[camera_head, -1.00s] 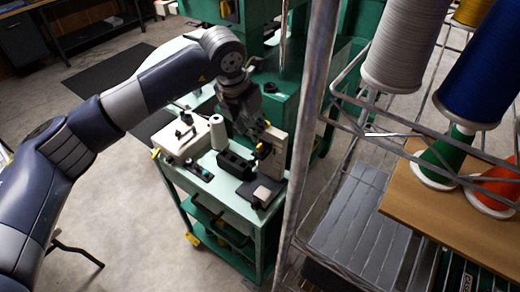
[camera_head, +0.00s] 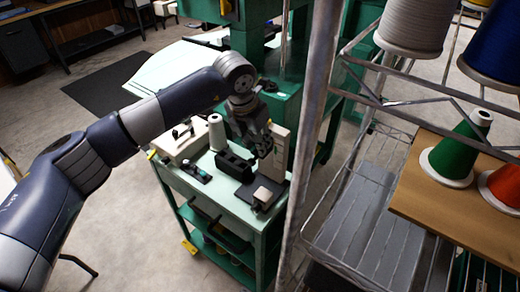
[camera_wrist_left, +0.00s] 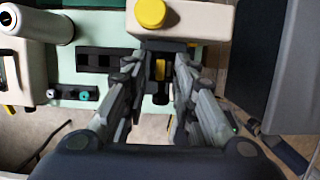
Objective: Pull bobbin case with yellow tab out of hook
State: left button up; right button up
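The bobbin case's yellow tab (camera_wrist_left: 159,68) shows in the left wrist view, set in a dark hook housing (camera_wrist_left: 165,48) below a cream machine head. My left gripper (camera_wrist_left: 159,70) points at it, with one finger on each side of the tab. The fingers are apart, and I cannot tell whether either touches the case. In the head view my left gripper (camera_head: 262,145) is over the cart, beside the upright cream stand (camera_head: 278,155); the tab is hidden there. My right gripper is not in view.
A green cart (camera_head: 228,195) carries a white thread cone (camera_head: 217,132), a black block holder (camera_head: 235,165) and a cream box. A wire rack with a metal post (camera_head: 308,130) stands close on the right, holding large thread cones. A yellow knob (camera_wrist_left: 150,12) sits above the hook.

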pick_arm(q)
jog(key=shift+w, duration=0.1)
grip_shut()
jog(key=shift+r, duration=0.1)
jog(key=shift+w+d+r+p, duration=0.1)
jog(key=shift+r+p, duration=0.6)
jog(key=shift+r, duration=0.65)
jog(key=shift+r, duration=0.1)
jog(key=shift+r+p, duration=0.65)
jog(key=shift+r, duration=1.25)
